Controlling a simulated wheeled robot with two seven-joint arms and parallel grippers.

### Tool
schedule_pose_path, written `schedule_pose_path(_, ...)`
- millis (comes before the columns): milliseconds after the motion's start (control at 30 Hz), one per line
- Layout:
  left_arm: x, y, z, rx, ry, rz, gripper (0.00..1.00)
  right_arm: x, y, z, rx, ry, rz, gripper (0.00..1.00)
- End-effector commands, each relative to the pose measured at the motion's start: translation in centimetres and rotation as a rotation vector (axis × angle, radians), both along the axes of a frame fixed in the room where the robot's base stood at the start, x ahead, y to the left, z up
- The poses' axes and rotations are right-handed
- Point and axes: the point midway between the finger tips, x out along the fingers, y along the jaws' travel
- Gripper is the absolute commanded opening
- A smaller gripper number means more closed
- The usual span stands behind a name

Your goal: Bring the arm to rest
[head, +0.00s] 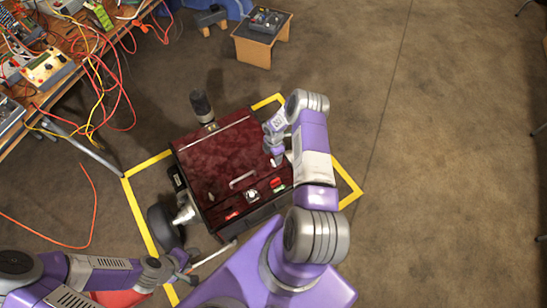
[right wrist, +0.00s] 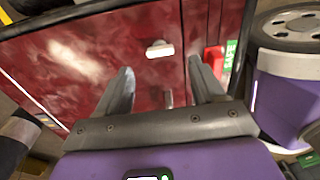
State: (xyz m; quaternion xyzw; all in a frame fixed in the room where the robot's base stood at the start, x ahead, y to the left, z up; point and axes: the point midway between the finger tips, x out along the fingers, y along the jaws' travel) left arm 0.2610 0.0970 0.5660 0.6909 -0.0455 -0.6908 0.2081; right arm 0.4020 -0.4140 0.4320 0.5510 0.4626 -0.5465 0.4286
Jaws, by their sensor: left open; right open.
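My right arm reaches over the right side of a dark red, glossy cart-like machine (head: 215,160) in the head view. My right gripper (head: 274,150) is small there and points down near the machine's right edge. In the right wrist view its two fingers are spread with nothing between them, in front of the red panel (right wrist: 75,65) and a small light handle (right wrist: 159,49). My left gripper (head: 188,268) is open at the lower left, near the machine's front left wheel; I see nothing held in it.
Yellow tape (head: 137,215) outlines the floor around the machine. A table (head: 82,38) with cables and meters stands at the upper left. A small wooden stand (head: 254,52) holds a device at the top. The floor to the right is mostly clear.

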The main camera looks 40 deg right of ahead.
Motion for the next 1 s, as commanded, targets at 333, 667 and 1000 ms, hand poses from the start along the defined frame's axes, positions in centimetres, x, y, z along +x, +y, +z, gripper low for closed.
schedule_pose_path(333, 0.0, 0.0, 0.8, 0.000, 0.000, 0.000, 0.51, 0.0, 0.0, 2.2, 0.001, 0.001, 0.001, 0.68)
schedule_pose_path(667, 0.0, 0.0, 0.8, 0.000, 0.000, 0.000, 0.51, 0.1, 0.0, 2.1, 0.000, 0.001, 0.002, 0.68)
schedule_pose_path(1000, 0.0, 0.0, 1.9, 0.000, 0.000, 0.000, 0.51, 0.6, 6.7, 4.2, 0.098, -0.021, -0.163, 0.68)
